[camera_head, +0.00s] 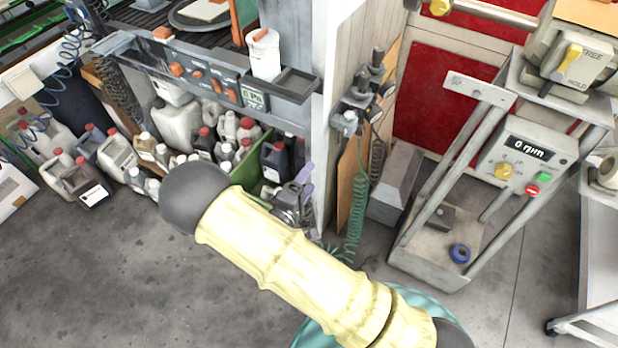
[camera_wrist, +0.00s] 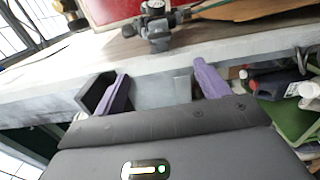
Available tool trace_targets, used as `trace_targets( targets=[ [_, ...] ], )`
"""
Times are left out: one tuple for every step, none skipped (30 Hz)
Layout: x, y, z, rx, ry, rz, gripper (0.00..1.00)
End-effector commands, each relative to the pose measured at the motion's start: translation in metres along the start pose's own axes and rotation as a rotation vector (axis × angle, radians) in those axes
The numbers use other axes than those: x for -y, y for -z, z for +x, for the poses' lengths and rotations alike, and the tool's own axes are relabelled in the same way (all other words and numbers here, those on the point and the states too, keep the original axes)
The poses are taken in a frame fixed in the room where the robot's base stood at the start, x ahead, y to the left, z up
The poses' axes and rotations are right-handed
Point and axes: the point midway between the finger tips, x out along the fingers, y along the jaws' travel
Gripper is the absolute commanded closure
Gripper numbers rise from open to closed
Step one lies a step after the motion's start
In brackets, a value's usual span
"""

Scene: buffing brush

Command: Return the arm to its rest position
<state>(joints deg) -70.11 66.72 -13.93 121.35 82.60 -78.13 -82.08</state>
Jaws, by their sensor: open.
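My arm, in a pale yellow sleeve with dark joints, reaches across the lower middle of the head view. My gripper (camera_head: 300,184) shows only partly past the sleeve, close to the white wall post and the jugs. One purple fingertip stands out there. In the wrist view my gripper (camera_wrist: 163,88) has its two purple-tipped fingers spread apart, with nothing held between them. The pale post (camera_wrist: 60,72) lies beyond the fingers; I cannot tell the exact gap.
Several jugs (camera_head: 181,124) stand below a grey shelf (camera_head: 180,68) at left. Valves (camera_head: 367,92) and a green coiled hose (camera_head: 355,205) are beside the post. A machine frame with a control panel (camera_head: 533,158) stands at right. Grey floor (camera_head: 110,275) is clear at lower left.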

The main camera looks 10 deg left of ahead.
Motion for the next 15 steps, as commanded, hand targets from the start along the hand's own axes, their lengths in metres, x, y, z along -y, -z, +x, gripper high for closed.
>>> trace_targets(
  targets=[
    [0.000, 0.000, 0.000, 0.000, 0.000, 0.000, 0.25],
    [0.000, 0.000, 0.000, 0.000, 0.000, 0.000, 0.25],
    [0.000, 0.000, 0.000, 0.000, 0.000, 0.000, 0.25],
    [0.000, 0.000, 0.000, 0.000, 0.000, 0.000, 0.25],
    [0.000, 0.000, 0.000, 0.000, 0.000, 0.000, 0.25],
    [0.000, 0.000, 0.000, 0.000, 0.000, 0.000, 0.25],
    [0.000, 0.000, 0.000, 0.000, 0.000, 0.000, 0.25],
    [0.000, 0.000, 0.000, 0.000, 0.000, 0.000, 0.25],
    [0.000, 0.000, 0.000, 0.000, 0.000, 0.001, 0.25],
    [0.000, 0.000, 0.001, 0.000, 0.002, 0.002, 0.25],
    [-0.001, 0.000, 0.002, 0.001, 0.006, 0.006, 0.25],
    [-0.002, -0.001, 0.004, 0.003, 0.018, 0.017, 0.25],
    [-0.004, -0.001, 0.007, 0.004, 0.033, 0.031, 0.25],
    [-0.005, -0.001, 0.010, 0.006, 0.052, 0.049, 0.25],
    [-0.008, -0.003, 0.016, 0.010, 0.087, 0.080, 0.25]
  ],
)
